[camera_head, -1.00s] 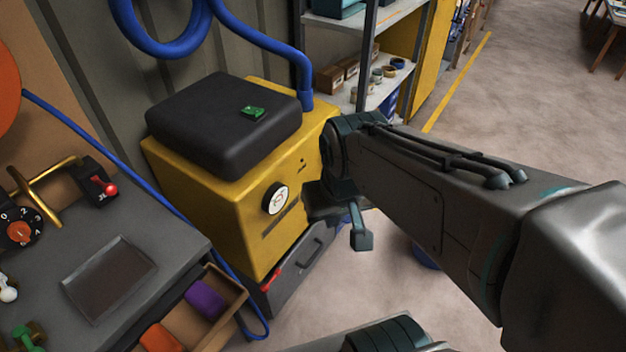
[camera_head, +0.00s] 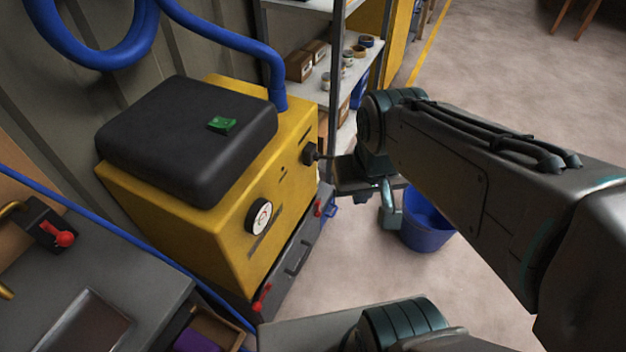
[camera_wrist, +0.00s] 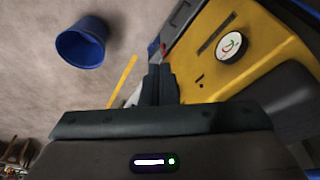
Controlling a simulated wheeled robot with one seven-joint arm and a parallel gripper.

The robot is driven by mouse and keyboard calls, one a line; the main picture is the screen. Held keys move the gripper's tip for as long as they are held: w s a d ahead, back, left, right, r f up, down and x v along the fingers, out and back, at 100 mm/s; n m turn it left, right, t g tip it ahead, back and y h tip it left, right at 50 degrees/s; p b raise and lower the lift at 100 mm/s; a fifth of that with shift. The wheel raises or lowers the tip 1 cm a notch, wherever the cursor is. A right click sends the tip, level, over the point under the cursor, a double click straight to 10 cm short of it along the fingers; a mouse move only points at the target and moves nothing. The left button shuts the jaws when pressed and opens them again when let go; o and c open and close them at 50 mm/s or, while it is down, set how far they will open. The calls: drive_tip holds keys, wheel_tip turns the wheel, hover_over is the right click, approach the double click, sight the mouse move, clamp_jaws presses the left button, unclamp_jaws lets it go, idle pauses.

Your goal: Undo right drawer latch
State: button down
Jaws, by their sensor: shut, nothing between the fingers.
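The yellow machine (camera_head: 230,235) has a grey drawer (camera_head: 292,262) along its bottom, with a dark handle. The drawer's right latch (camera_head: 319,207) is a small red lever at its right end. A red left latch (camera_head: 262,298) sits at the other end. My gripper (camera_head: 312,154) is shut and empty, above the right latch and close to the machine's right front edge. In the wrist view my gripper's fingers (camera_wrist: 158,70) are together, with the red right latch (camera_wrist: 163,49) just beyond the tips. I cannot tell whether they touch anything.
A blue bucket (camera_head: 427,222) stands on the floor right of the machine. A shelf unit (camera_head: 333,75) is behind. A workbench (camera_head: 150,280) with an open wooden drawer (camera_head: 235,335) is at the left. The floor in front is clear.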

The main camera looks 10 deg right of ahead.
sight(318, 210)
drive_tip(key=w+a+f+m+g+y+b, duration=0.1)
drive_tip(key=w+a+f+m+y+b, duration=0.3)
drive_tip(key=f+m, duration=0.45)
drive_tip(key=w+a+f+m+g+y+b, duration=0.1)
drive_tip(key=w+f+m+y+b, duration=0.4)
drive_tip(key=f, duration=0.7)
drive_tip(key=w+a+f+m+g+y+b, duration=0.1)
drive_tip(key=w+a+f+m+y+b, duration=0.25)
drive_tip(key=f+m+b, duration=0.55)
drive_tip(key=w+d+f+m+t+h+b, duration=0.2)
drive_tip(key=f+m+t, duration=0.3)
drive_tip(key=f+m, duration=0.4)
drive_tip(key=w+d+f+m+t+h+b, duration=0.2)
drive_tip(key=w+d+f+m+t+b, duration=0.2)
drive_tip(key=f+m, duration=0.6)
drive_tip(key=w+d+f+m+t+h+b, duration=0.2)
drive_tip(key=f+m+t, duration=0.5)
drive_tip(key=f, duration=0.8)
drive_tip(key=w+d+m+b, duration=0.1)
drive_tip(key=w+d+m, duration=0.1)
drive_tip(key=m, duration=0.1)
drive_tip(key=shift+w+d+f+h, duration=0.15)
drive_tip(key=shift+d+f+h, duration=0.2)
drive_tip(key=shift+d, duration=0.05)
